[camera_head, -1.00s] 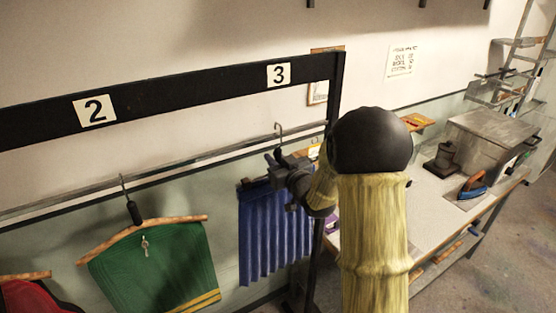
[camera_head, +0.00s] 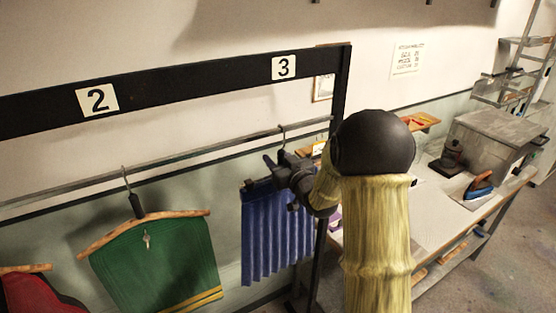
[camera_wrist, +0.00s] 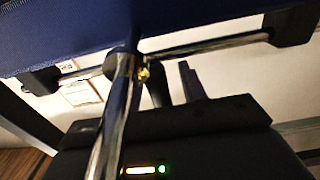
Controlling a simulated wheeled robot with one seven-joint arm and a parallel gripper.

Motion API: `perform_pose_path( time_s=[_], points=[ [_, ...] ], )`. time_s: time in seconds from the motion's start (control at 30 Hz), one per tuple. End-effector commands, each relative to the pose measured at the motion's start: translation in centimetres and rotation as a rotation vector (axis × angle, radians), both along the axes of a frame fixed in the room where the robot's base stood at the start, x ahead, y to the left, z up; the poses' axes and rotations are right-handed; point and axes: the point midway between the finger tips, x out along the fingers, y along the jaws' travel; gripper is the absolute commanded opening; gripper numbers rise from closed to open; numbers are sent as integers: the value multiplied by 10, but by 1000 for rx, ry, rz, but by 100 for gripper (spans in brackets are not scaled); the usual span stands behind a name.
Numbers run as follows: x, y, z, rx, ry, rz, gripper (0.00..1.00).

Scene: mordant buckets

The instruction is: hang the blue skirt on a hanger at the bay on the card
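The blue skirt (camera_head: 275,235) hangs from a hanger below the rail, under the number 3 sign (camera_head: 284,67). The hanger's hook (camera_head: 282,128) shows at the rail and appears to be over it. My gripper (camera_head: 274,160) is at the top of the skirt, beside the hanger's neck, with its fingers apart. In the wrist view the hanger's metal bar (camera_wrist: 205,46) with dark end clips crosses above my fingers (camera_wrist: 174,85), and the skirt's blue cloth (camera_wrist: 60,30) fills the top. The metal neck passes left of the fingers. The card cannot be identified for sure.
A green garment (camera_head: 160,265) on a wooden hanger hangs under the number 2 sign (camera_head: 97,100). A red garment (camera_head: 35,295) hangs at the far left. A dark post (camera_head: 340,85) and a workbench (camera_head: 430,215) with an iron (camera_head: 479,185) lie to the right.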

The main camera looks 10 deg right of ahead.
Motion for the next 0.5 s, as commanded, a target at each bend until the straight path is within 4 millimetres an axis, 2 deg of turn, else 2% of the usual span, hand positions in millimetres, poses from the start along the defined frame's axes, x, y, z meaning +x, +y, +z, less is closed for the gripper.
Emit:
perform_pose_path(
  time_s=[0.33,0.5],
  points=[
    [-3,-1,-2,0,4,-1,42],
    [-17,-6,-4,-1,3,-2,42]
  ],
)
